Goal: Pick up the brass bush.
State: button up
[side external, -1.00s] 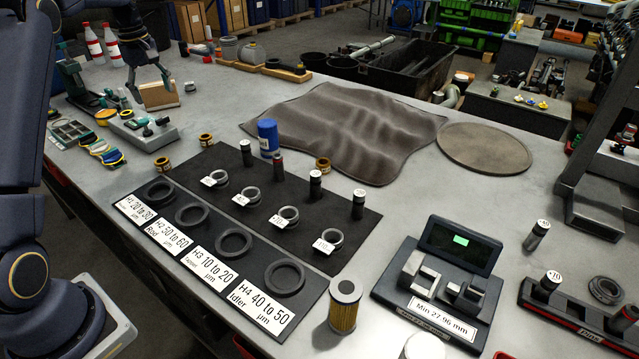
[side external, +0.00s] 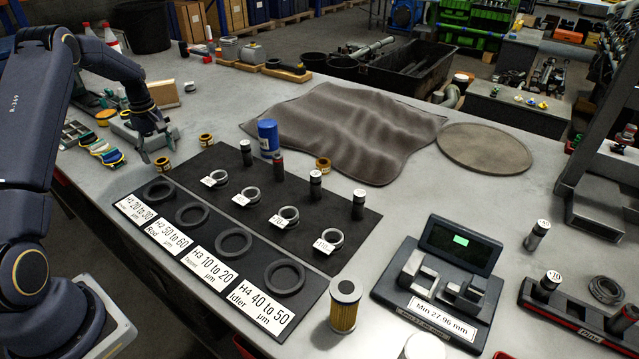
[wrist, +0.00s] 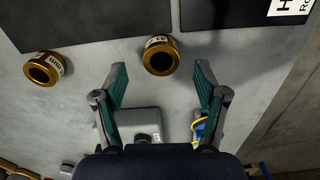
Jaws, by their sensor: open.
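A brass bush (side external: 162,165) stands on the bench just off the left corner of the black mat. In the wrist view this bush (wrist: 160,57), a gold ring with a dark bore and a pale printed label, lies ahead of and between the fingertips. My gripper (side external: 160,150) is open and empty, pointing down close to this bush; I see no contact. The wrist view shows both spread fingers (wrist: 159,74). A second brass bush (side external: 206,140) stands farther back, and shows left of my gripper in the wrist view (wrist: 44,68). A third (side external: 323,163) stands by the mat's far edge.
The black mat (side external: 225,160) carries labelled rings and dark cylinders. A blue can (side external: 268,138) stands behind it. A grey box (wrist: 135,125) and colourful items (side external: 101,150) lie near my gripper. Bare bench lies between the two nearer bushes and the grey cloth (side external: 345,125).

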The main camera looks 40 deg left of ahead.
aim_at(162, 160)
notch_tip(162, 160, down, 4)
jog(key=shift+s+r, duration=0.1)
jog(key=shift+r, duration=0.05)
grip_shut()
dwell(0.6)
jog(key=shift+r, duration=0.15)
